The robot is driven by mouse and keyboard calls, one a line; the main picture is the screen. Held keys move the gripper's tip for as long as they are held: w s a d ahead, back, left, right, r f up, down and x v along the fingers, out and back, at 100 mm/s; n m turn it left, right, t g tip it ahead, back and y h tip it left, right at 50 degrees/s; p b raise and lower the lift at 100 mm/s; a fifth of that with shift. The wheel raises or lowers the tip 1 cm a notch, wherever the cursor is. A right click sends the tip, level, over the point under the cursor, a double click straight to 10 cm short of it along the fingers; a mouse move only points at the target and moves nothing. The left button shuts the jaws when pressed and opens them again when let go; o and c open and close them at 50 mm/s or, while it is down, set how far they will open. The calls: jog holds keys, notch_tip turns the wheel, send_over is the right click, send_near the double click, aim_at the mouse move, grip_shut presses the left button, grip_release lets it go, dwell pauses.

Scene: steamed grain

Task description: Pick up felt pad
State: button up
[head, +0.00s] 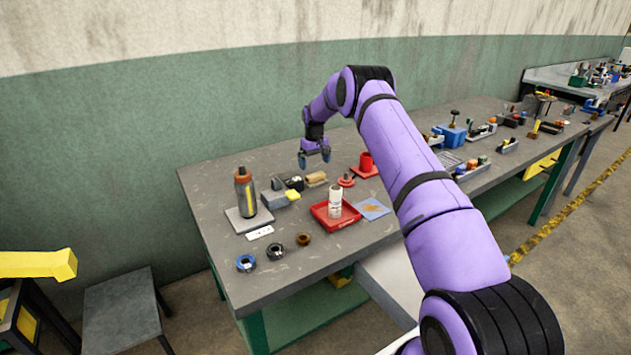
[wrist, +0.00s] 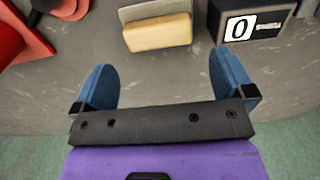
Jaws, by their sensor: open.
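My gripper (head: 314,160) is open and empty above the back part of the bench, pointing down. In the wrist view its two blue fingers (wrist: 160,60) are spread apart with only bare bench between them. A tan block with a pale grey strip (wrist: 158,31) lies just beyond the fingertips in the wrist view; it also shows in the head view (head: 316,179). I cannot tell for sure which thing is the felt pad; this tan block and the flat blue sheet with an orange mark (head: 372,209) are both pad-like.
Beside the tan block are a black box with a white dial (wrist: 250,24) and a red stand (wrist: 30,38). The bench's back-left area is clear.

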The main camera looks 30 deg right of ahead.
aim_at(316, 175)
jog(key=f, duration=0.6)
jog(key=shift+s+d+f, duration=0.1)
jog(key=shift+s+f, duration=0.15)
jog(key=c, duration=0.6)
